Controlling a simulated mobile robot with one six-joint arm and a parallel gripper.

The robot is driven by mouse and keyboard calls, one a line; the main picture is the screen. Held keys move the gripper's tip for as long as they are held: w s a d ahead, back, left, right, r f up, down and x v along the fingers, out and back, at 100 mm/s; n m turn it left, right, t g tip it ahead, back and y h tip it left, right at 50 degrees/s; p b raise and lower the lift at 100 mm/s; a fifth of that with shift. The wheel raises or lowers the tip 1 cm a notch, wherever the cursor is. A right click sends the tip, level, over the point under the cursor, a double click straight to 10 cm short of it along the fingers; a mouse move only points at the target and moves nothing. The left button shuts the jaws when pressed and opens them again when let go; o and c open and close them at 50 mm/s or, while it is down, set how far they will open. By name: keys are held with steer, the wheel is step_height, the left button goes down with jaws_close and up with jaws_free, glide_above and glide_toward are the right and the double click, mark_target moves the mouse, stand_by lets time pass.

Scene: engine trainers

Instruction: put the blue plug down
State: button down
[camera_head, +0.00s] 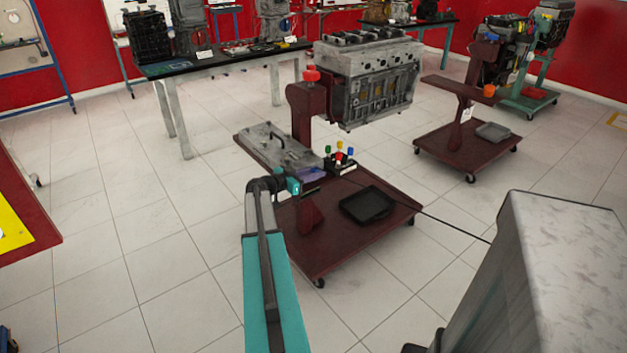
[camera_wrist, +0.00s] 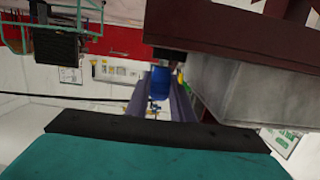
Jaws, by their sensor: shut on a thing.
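In the wrist view a blue plug (camera_wrist: 160,82) sits between the grey fingers of my gripper (camera_wrist: 158,98), which is shut on it. A dark brown surface hangs close to the plug in that view; I cannot tell whether they touch.
A black tray (camera_head: 367,206) lies to the right. An engine (camera_head: 369,78) on a red stand rises above the trolley. Bare tiled floor (camera_head: 170,265) lies to the left.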

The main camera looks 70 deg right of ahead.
steer(key=s+a+r+b, duration=0.2)
steer(key=a, duration=1.4)
steer(key=shift+r+b, duration=0.25)
steer(key=shift+b, duration=0.05)
stand_by(0.4)
